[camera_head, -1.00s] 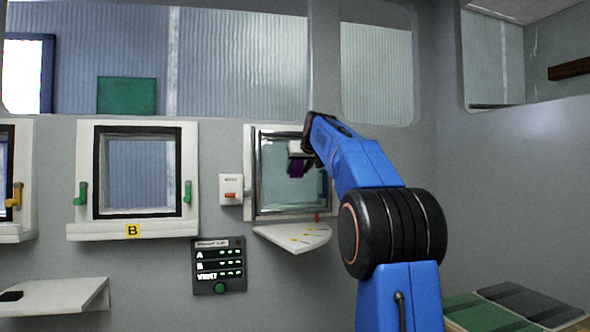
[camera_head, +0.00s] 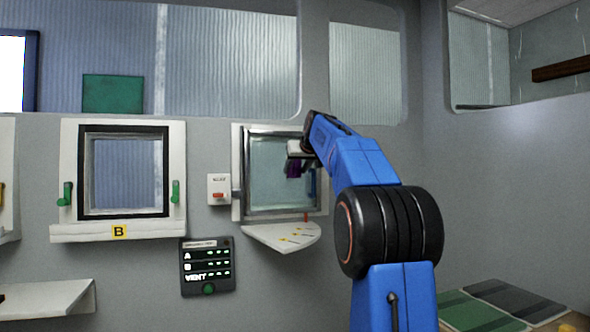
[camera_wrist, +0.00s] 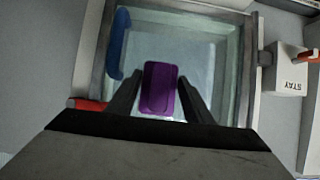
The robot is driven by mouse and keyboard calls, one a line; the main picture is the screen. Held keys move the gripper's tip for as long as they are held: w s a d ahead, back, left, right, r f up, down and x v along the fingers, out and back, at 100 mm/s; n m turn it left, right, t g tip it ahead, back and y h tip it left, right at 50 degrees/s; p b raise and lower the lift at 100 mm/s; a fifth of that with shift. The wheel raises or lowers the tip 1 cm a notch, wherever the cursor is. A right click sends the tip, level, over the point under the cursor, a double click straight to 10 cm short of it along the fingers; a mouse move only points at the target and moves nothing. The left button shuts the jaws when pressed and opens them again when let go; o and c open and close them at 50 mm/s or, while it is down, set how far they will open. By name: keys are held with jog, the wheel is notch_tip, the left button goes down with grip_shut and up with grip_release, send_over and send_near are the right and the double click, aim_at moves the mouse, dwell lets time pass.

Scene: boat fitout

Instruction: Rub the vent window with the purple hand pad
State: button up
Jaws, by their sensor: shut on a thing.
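The vent window (camera_head: 270,188) is a square pane in a metal and white frame on the grey wall. It also fills the middle of the wrist view (camera_wrist: 205,50). My gripper (camera_head: 293,160) is in front of its upper right part. In the wrist view my gripper (camera_wrist: 160,92) is shut on the purple hand pad (camera_wrist: 158,80), with a dark finger on each side. The pad also shows in the head view (camera_head: 293,171) as a small purple patch. The pad lies over the pane in the wrist view; I cannot tell whether it touches the glass.
A blue thing (camera_wrist: 118,42) is at the pane's edge. A switch box (camera_head: 219,189) is left of the vent window, and a quarter-round shelf (camera_head: 282,236) is below it. Window B (camera_head: 118,232) and a dark status panel (camera_head: 208,290) are further left.

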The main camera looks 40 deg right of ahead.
jog(key=shift+s+a, duration=0.2)
jog(key=shift+s, duration=0.5)
jog(key=shift+s+a, duration=0.2)
jog(key=shift+s, duration=0.5)
jog(key=shift+s+a, duration=0.2)
jog(key=shift+s, duration=0.5)
jog(key=shift+s, duration=0.1)
jog(key=shift+s+a, duration=0.2)
jog(key=shift+s, duration=0.5)
jog(key=shift+s+a, duration=0.2)
jog(key=shift+s, duration=0.45)
